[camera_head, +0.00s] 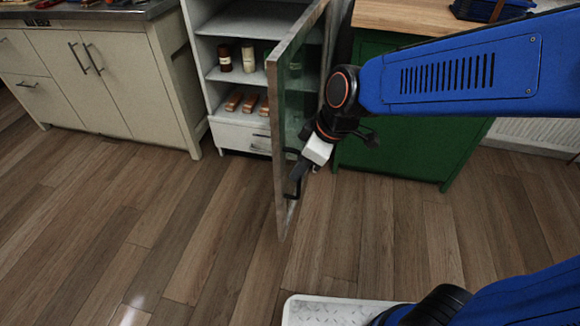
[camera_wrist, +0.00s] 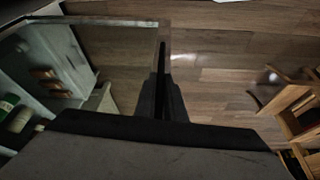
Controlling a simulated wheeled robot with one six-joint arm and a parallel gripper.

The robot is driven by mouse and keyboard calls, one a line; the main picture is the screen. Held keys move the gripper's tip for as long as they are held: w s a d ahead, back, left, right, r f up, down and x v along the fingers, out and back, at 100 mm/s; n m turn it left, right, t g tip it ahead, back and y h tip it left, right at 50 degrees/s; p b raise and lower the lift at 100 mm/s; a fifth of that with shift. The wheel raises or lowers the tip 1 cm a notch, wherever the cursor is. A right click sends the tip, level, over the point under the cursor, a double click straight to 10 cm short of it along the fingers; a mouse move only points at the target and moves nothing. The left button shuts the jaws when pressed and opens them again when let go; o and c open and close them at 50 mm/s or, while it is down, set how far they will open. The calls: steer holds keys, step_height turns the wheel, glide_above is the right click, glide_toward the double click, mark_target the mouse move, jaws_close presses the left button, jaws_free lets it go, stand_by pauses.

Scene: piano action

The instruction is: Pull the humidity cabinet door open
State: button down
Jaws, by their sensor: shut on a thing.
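The humidity cabinet (camera_head: 235,139) stands at the upper middle of the head view, with its shelves showing. Its glass-paned door (camera_head: 279,130) is swung well out from the front, with its frame seen nearly edge-on. A dark handle (camera_head: 296,176) is on the door's lower outer part. My gripper (camera_head: 299,180) is shut on the handle; the fingertips are small and partly hard to make out there. In the wrist view the door (camera_wrist: 120,22) spans the upper left, and the dark fingers (camera_wrist: 161,95) are beside its edge.
A cream cupboard (camera_head: 95,75) stands to the left and a green cabinet (camera_head: 400,160) with a wooden top to the right. The wooden floor (camera_head: 190,230) before the door is clear.

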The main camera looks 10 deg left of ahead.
steer(key=shift+d, duration=0.4)
steer(key=c, duration=1.8)
jaws_free()
steer(key=shift+c, duration=0.2)
steer(key=v, duration=1.7)
steer(key=shift+r, duration=0.2)
steer(key=shift+d, duration=0.1)
steer(key=s+d+f+m+t+h, duration=0.1)
steer(key=s+d+f+m, duration=0.1)
steer(key=d+m, duration=0.3)
steer(key=s+d+f+m+t+h, duration=0.1)
steer(key=d+f+m, duration=0.4)
steer(key=d, duration=0.6)
steer(key=s+d+f+m+t+h, duration=0.1)
steer(key=s+d+f+m+h, duration=0.1)
steer(key=d, duration=0.6)
steer(key=s+f+m, duration=0.1)
steer(key=s+m, duration=0.1)
steer(key=shift+d+f+m+t, duration=0.2)
steer(key=shift+f+m+t, duration=0.1)
steer(key=shift+m, duration=0.1)
